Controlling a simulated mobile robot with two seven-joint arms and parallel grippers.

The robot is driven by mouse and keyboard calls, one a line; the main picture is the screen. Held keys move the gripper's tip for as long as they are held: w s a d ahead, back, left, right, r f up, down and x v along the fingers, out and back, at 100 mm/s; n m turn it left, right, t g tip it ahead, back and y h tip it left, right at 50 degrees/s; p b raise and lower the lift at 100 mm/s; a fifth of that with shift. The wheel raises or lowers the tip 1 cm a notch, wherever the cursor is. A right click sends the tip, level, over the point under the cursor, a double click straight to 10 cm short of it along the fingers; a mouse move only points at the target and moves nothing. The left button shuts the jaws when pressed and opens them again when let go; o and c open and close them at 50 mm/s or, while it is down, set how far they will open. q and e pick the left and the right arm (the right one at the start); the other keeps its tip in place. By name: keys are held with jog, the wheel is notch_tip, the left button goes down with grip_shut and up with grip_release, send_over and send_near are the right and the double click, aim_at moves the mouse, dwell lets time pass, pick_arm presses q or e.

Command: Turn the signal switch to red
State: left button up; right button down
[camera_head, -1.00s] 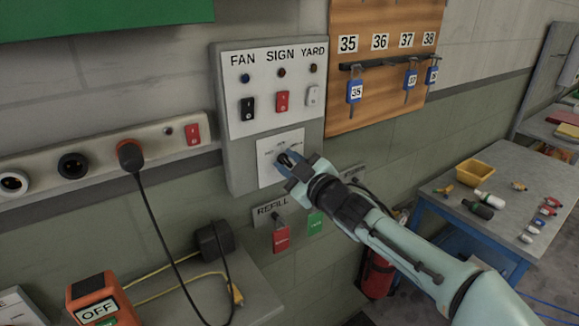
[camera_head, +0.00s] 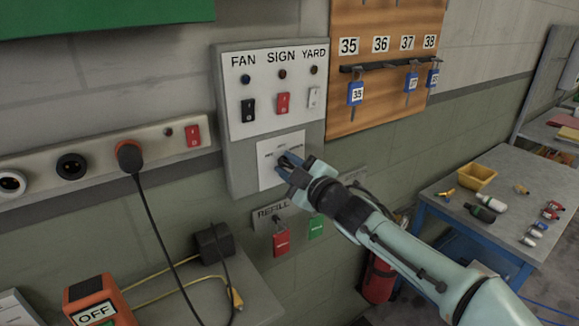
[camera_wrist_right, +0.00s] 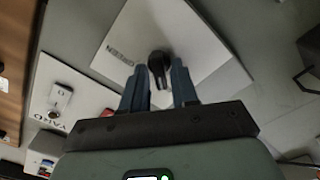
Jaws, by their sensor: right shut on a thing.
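The signal switch is a black rotary knob (camera_wrist_right: 158,64) on a white plate (camera_head: 268,174), low on the grey wall panel. In the right wrist view a small printed word, apparently GREEN, sits upside down left of the knob. My right gripper (camera_head: 286,162) is at the plate in the head view, with its blue fingers on either side of the knob, shut on it. In the head view the gripper hides most of the knob and part of the plate's print. The knob's exact setting is hard to read. My left gripper is not in view.
Above the plate are the FAN, SIGN and YARD rockers (camera_head: 283,103). Red and green tags (camera_head: 281,243) hang just below. A key board (camera_head: 385,60) is at upper right. A socket strip (camera_head: 100,155) runs left. A blue-legged table (camera_head: 490,230) stands right.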

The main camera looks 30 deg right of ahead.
jog(key=c, duration=1.2)
grip_release()
jog(key=shift+o, duration=0.2)
jog(key=s+d+p, duration=0.1)
jog(key=s, duration=1.2)
jog(key=shift+s, duration=0.2)
